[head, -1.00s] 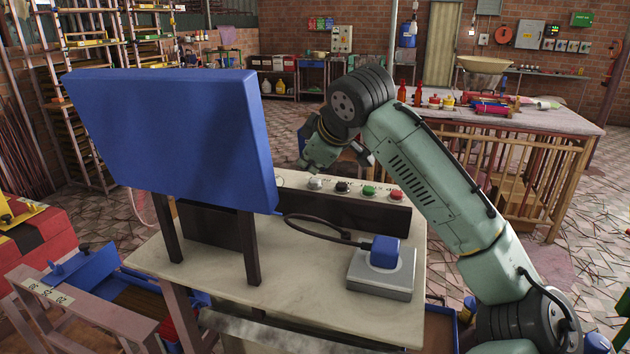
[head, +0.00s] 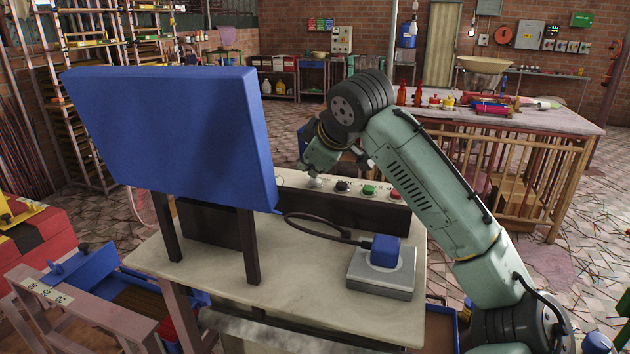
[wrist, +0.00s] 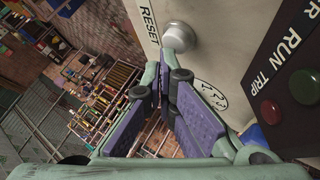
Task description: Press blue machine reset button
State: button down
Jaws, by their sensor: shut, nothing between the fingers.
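The blue machine's large blue panel (head: 170,135) stands on dark legs over a pale tabletop in the head view. A button strip (head: 290,181) lies behind it on a dark box. In the wrist view, the silver round button (wrist: 179,37) sits beside the label RESET (wrist: 149,22). My gripper (wrist: 166,75) is shut and empty, its purple-padded fingers pointing up toward the button. The fingertips appear just below the button in that view; I cannot tell the gap in depth. In the head view my gripper (head: 318,168) is over the strip's silver end, partly hiding that button.
Black (head: 342,186), green (head: 369,190) and red (head: 396,195) buttons continue the row to the right. A grey box with a blue plug (head: 384,251) and a cable lie on the tabletop (head: 320,300). A cluttered wooden bench (head: 560,121) stands behind.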

aim_at(312, 181)
jog(key=shift+f+b, duration=0.3)
jog(key=shift+f, duration=0.2)
dwell(0.8)
jog(key=shift+r+p, duration=0.9)
jog(key=shift+r, duration=0.05)
jog(key=shift+r+p, duration=0.4)
jog(key=shift+r, duration=2.1)
